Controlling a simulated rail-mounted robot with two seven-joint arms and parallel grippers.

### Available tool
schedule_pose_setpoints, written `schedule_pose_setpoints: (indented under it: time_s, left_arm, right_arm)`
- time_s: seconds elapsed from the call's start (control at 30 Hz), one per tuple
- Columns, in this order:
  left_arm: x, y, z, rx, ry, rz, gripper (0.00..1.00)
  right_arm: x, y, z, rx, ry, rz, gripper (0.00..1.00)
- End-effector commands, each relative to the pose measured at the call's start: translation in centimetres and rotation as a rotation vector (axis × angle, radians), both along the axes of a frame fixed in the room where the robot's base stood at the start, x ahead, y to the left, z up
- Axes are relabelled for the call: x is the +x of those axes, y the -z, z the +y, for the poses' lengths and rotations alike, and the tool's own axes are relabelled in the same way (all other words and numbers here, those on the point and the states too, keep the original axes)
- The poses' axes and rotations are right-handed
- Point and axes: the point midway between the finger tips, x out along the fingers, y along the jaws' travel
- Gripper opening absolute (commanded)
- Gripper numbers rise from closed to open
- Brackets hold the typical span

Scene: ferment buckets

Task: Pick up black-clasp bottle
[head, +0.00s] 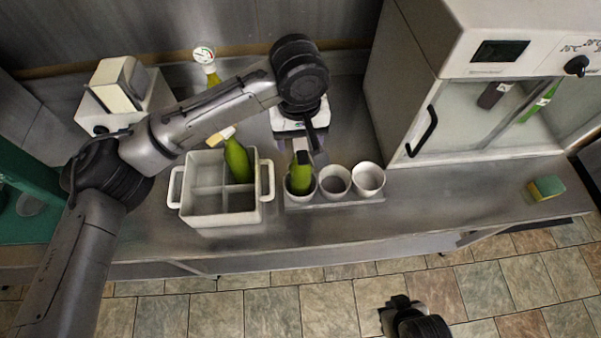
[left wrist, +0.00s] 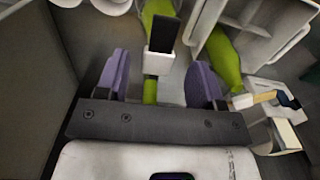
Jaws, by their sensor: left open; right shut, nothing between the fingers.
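The black-clasp bottle (head: 300,180) is green and stands in the leftmost of three white cups. Its black clasp is at the top. In the left wrist view the black clasp (left wrist: 164,34) and a white part below it show between the purple fingers. My left gripper (head: 311,156) is open at the bottle's neck end, with a finger on either side; I cannot tell whether they touch it. It also shows in the left wrist view (left wrist: 160,78). My right gripper (head: 398,304) is shut and empty, low in the head view over the floor, away from the bottle.
A white divided crate (head: 218,219) holds a green bottle (head: 238,160) with a tan clasp, left of the cups. Another bottle with a round gauge (head: 204,55) stands behind my left arm. A white cabinet (head: 420,75) stands right. A sponge (head: 546,187) lies at the far right.

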Motion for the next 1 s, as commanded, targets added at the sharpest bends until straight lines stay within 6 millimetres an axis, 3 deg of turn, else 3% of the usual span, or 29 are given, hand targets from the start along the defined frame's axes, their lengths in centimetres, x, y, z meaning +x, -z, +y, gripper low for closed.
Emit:
schedule_pose_setpoints:
  time_s: [0.3, 0.67, 1.0]
  left_arm:
    - [0.2, 3.8, -0.2, 0.002, 0.0, 0.002, 0.62]
    - [0.2, 4.4, -0.2, 0.0, 0.0, 0.0, 0.61]
    - [0.2, 4.3, -0.2, 0.0, 0.001, 0.0, 0.28]
  right_arm:
    - [0.0, -1.3, 0.2, 0.007, 0.004, 0.0, 0.0]
    - [0.0, -1.3, 0.2, 0.005, 0.004, 0.0, 0.0]
    - [0.0, -1.3, -0.1, -0.003, -0.002, 0.001, 0.0]
